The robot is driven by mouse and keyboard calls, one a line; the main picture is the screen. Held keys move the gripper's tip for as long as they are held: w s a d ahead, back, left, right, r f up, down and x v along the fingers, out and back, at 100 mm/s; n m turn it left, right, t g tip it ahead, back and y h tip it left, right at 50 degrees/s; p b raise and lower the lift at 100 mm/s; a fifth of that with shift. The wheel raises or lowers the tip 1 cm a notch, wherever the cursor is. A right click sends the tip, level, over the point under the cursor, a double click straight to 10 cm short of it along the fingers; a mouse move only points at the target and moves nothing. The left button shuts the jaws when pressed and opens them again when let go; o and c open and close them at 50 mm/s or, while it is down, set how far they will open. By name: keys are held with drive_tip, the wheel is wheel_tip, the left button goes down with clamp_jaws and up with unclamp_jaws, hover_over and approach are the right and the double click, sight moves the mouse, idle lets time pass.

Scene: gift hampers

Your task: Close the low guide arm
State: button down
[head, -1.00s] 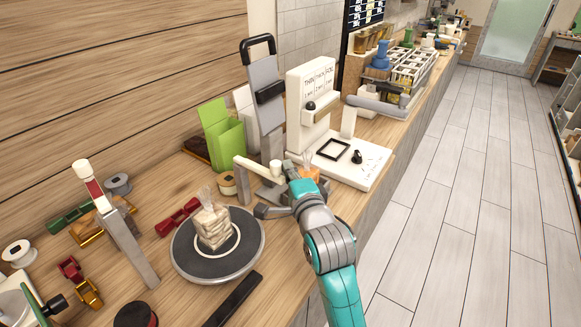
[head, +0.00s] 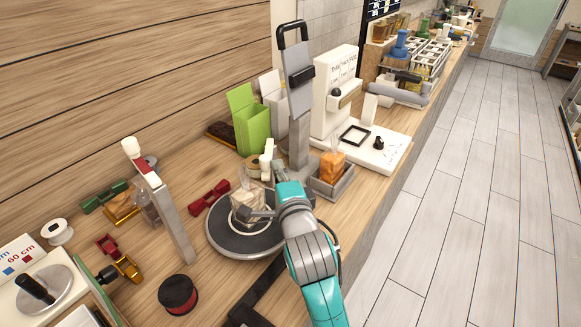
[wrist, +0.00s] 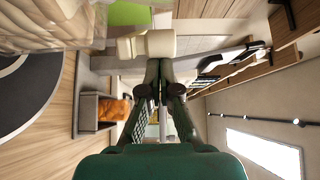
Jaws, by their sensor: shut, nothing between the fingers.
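The low guide arm (head: 267,158) is a cream bar with a pale knob, low beside the grey upright post at the back of the round turntable (head: 218,236). A clear bag of pale contents (head: 240,203) stands on the turntable, partly hidden by my arm. My gripper (head: 279,172) is at the knob end of the guide arm; its fingertips are mostly hidden in the head view. In the wrist view my gripper (wrist: 160,88) is shut and empty, with the cream knob (wrist: 160,44) just beyond its tips. I cannot tell whether they touch.
An orange bag (head: 331,162) sits in a grey tray (head: 325,188) right of the post. A green box (head: 250,124) stands behind. A grey post with a red-striped white top (head: 147,165) is left of the turntable. Ribbon spools and bows lie on the counter's left.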

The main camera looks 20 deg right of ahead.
drive_tip(key=shift+w+a, duration=0.2)
drive_tip(key=shift+a, duration=0.75)
drive_tip(key=shift+w+a, duration=0.15)
drive_tip(key=shift+a, duration=0.85)
